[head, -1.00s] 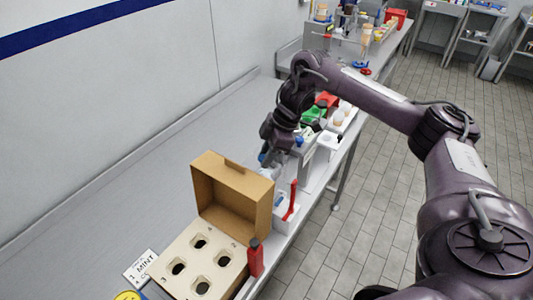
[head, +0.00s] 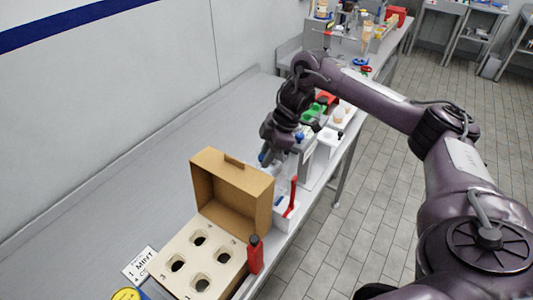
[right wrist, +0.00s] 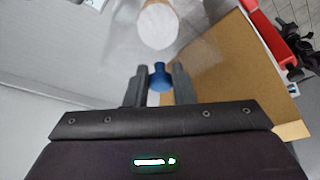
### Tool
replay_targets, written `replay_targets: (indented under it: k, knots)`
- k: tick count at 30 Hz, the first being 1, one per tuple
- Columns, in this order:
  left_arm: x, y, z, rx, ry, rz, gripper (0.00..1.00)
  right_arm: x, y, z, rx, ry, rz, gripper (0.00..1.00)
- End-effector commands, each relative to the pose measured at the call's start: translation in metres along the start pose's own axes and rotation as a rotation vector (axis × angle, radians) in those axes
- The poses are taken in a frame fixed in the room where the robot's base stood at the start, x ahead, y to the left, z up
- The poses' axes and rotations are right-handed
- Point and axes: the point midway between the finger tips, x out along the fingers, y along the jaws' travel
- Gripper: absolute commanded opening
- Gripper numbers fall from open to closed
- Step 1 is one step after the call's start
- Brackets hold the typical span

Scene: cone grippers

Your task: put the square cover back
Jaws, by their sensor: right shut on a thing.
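My right gripper (head: 268,160) is above the bench, just behind the raised flap of the cardboard box (head: 207,183). In the right wrist view its two fingers (right wrist: 158,85) are shut on a blue knob (right wrist: 160,74). What the knob belongs to is mostly hidden; I cannot make out a square cover's outline. A pale, see-through shape (head: 281,185) shows below the gripper in the head view. A clear-sided case (head: 311,165) stands to its right, with another blue knob (head: 299,137) near its top. My left gripper is not in view.
The open cardboard box has a tray with several holes (head: 222,262). A red bottle (head: 255,256) and a red-handled thing (head: 292,193) stand near the bench's front edge. A white round thing (right wrist: 158,26) shows beyond the fingers. The bench's left stretch (head: 120,185) is clear.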

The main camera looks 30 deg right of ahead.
Motion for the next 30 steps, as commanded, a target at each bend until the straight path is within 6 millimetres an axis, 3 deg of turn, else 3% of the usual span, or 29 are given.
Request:
replay_targets:
  k: [3, 4, 10, 20, 30]
  knots:
    - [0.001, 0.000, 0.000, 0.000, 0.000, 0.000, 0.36, 0.003, 0.000, 0.001, 0.000, 0.000, 0.000, 0.00]
    - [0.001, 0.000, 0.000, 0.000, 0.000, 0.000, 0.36, 0.003, 0.000, 0.001, 0.000, 0.000, 0.000, 0.23]
    - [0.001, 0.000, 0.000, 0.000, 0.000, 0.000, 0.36, 0.002, 0.000, 0.001, 0.000, 0.000, 0.000, 0.48]
    - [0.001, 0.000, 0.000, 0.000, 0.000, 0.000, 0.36, -0.004, 0.001, 0.001, 0.000, 0.000, 0.003, 0.48]
    - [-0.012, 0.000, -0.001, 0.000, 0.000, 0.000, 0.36, -0.058, 0.001, 0.000, 0.001, 0.000, 0.005, 0.48]
